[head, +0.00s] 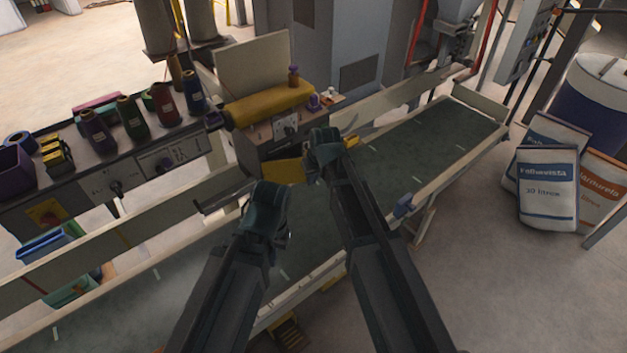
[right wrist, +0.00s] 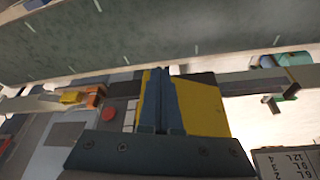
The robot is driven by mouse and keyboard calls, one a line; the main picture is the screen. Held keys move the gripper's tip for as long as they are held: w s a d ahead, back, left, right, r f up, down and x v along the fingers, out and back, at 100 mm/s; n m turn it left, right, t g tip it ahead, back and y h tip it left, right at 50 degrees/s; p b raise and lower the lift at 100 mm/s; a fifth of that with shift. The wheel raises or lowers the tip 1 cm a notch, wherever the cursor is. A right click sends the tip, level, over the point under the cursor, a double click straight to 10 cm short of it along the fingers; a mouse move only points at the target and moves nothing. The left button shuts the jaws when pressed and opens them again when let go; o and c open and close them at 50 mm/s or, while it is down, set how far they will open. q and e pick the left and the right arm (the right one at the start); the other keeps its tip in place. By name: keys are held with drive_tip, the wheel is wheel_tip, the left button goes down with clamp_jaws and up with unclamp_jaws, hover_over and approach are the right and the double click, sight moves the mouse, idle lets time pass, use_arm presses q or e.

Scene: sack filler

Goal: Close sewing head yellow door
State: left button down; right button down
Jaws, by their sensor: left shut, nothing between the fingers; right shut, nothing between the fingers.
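The sewing head (head: 262,138) stands behind the conveyor, with a rounded yellow cover on top. Its yellow door (head: 286,171) shows low at the front, partly hidden behind my right gripper (head: 323,145). A yellow piece also shows just right of that gripper. In the right wrist view the yellow door (right wrist: 205,108) is a flat panel behind the shut fingers of my right gripper (right wrist: 160,85). I cannot tell whether they touch, or how far the door stands open. My left gripper (head: 266,205) is shut and empty, in front of and below the sewing head.
The green conveyor belt (head: 425,150) runs beneath my arms, with pale side rails. Thread spools (head: 131,117) stand on a control ledge at left. Filled sacks (head: 548,190) and a blue drum (head: 597,95) stand at right. The floor at lower right is clear.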

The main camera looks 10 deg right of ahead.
drive_tip(key=w+n+y, duration=0.1)
drive_tip(key=w+n, duration=0.2)
drive_tip(key=w, duration=0.5)
drive_tip(key=shift+w+d, duration=0.15)
drive_tip(key=shift+d, duration=0.1)
idle(0.4)
idle(0.6)
